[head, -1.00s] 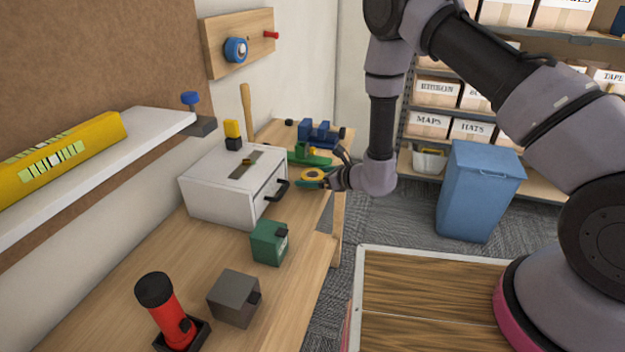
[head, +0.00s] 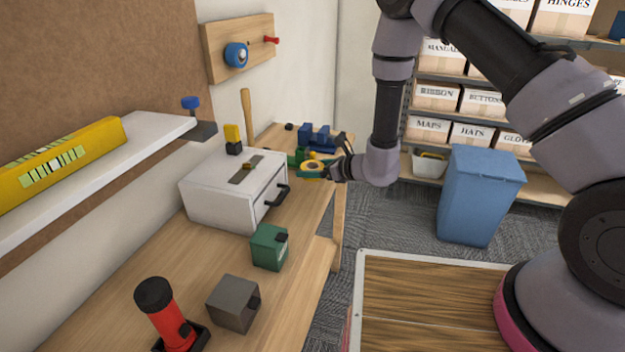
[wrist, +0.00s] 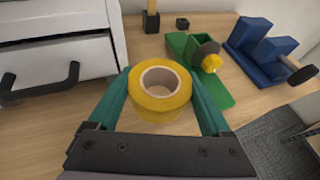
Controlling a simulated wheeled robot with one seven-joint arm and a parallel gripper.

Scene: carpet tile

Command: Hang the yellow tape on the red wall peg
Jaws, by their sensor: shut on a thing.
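The yellow tape (wrist: 160,100) is a roll with a pale core, held between the two green fingers of my gripper (wrist: 160,88) in the wrist view. In the head view, my gripper (head: 322,168) and the yellow tape (head: 311,165) are over the far part of the bench, right of the white drawer box. The red wall peg (head: 271,40) sticks out from the right part of a wooden board (head: 222,60) on the wall. A blue roll (head: 236,55) hangs on the same board, left of the red peg. The red peg looks bare.
The white drawer box (head: 215,195) with a dark handle stands on the bench. A green tool (wrist: 205,75) and a blue tool (wrist: 262,50) stand beyond my gripper. A wooden handle (head: 247,112) rises behind the box. A blue bin (head: 480,195) stands on the floor.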

